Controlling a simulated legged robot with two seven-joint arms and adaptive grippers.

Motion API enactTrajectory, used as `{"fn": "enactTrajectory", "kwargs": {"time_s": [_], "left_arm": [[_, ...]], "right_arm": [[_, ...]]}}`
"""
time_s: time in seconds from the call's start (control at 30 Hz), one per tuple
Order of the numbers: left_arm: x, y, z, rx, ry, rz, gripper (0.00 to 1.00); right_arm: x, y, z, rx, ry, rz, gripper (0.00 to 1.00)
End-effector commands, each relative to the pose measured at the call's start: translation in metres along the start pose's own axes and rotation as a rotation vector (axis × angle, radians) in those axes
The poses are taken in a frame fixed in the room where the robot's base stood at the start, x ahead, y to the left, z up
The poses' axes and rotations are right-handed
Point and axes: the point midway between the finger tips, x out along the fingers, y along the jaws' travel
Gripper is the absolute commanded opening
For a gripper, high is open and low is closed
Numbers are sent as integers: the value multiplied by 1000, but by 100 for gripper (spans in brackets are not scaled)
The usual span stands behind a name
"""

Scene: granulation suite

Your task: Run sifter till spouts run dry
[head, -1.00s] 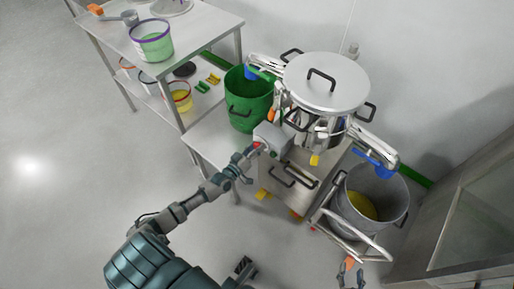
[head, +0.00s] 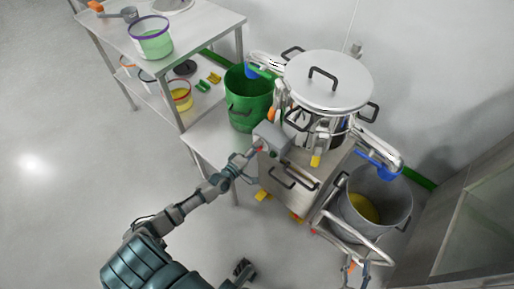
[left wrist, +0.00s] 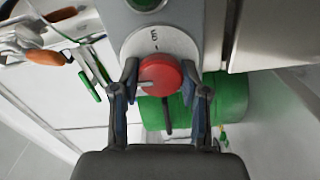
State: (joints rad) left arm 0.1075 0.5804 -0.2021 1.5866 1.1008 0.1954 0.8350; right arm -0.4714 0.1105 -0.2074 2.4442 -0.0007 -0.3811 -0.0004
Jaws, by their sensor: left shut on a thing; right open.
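The sifter, with its round steel lid (head: 328,82), stands on a steel cabinet (head: 297,181). Its left spout (head: 275,62), with a blue part, reaches over the green bin (head: 248,100). Its right spout (head: 380,148), also with a blue part, reaches over the grey drum (head: 374,210), which holds yellow powder (head: 364,207). A grey control box (head: 272,138) sits at the sifter's front left. My left gripper (head: 250,155) is shut on the box's red knob (left wrist: 160,76), a finger on each side.
A steel trolley frame (head: 343,235) stands around the drum's front. At the upper left, a steel shelf (head: 190,30) carries a purple-rimmed tub (head: 151,38), with a red-rimmed tub (head: 180,95) below. A glass-fronted cabinet (head: 470,235) stands at right. The floor at left is clear.

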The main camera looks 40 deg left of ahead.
Motion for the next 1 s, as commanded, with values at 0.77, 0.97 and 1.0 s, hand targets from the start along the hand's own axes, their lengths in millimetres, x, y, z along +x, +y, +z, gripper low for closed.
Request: {"fn": "enactTrajectory", "kwargs": {"time_s": [0.77, 0.97, 1.0], "left_arm": [[0, -2, -4, -58, 6, -3, 67], [0, -1, -2, -58, 3, -2, 70], [0, -1, -2, -58, 3, -2, 70]], "right_arm": [[2, -1, -5, 3, 33, -2, 46], [2, -1, -5, 2, 33, -2, 46], [2, -1, -5, 2, 33, -2, 46]]}}
